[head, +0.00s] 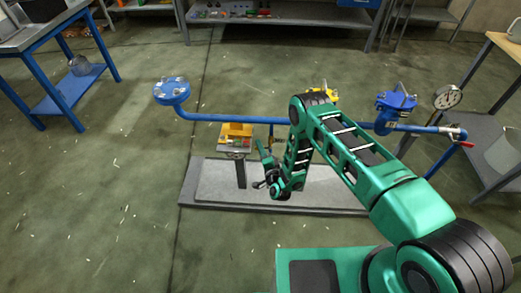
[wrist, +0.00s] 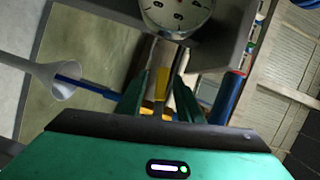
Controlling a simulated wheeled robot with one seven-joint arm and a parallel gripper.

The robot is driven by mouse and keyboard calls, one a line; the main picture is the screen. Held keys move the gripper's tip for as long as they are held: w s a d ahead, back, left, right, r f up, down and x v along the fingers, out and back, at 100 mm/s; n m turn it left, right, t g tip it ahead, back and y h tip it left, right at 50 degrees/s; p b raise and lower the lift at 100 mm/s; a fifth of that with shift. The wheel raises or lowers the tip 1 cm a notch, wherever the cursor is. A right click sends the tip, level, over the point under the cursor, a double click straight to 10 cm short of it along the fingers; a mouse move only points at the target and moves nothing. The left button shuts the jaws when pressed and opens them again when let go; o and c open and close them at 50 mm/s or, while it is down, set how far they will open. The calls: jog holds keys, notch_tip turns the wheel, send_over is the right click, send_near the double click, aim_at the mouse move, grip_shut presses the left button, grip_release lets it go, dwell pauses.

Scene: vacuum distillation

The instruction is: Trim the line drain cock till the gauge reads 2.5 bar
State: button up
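My gripper (head: 263,150) hangs near the middle of the head view, just right of a small stand under the blue pipe. In the wrist view its two fingers (wrist: 160,98) are apart. A small yellow part (wrist: 162,84) shows in the gap between them, possibly the cock's handle; I cannot tell whether either finger touches it. A white dial gauge (wrist: 178,12) is at the top of the wrist view, cut off by the frame, so I cannot read it. A dial gauge (head: 448,97) also stands at the right of the head view, too small to read.
The blue pipe (head: 222,118) runs across, with a flange (head: 172,90) at left, a blue valve (head: 396,101) and a red lever (head: 466,144) at right. A yellow-orange box (head: 236,131) sits on the stand. A pale funnel (wrist: 52,80) is left in the wrist view. Open floor lies left.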

jog(key=v, duration=1)
jog(key=shift+s, duration=0.35)
jog(key=shift+d, duration=0.15)
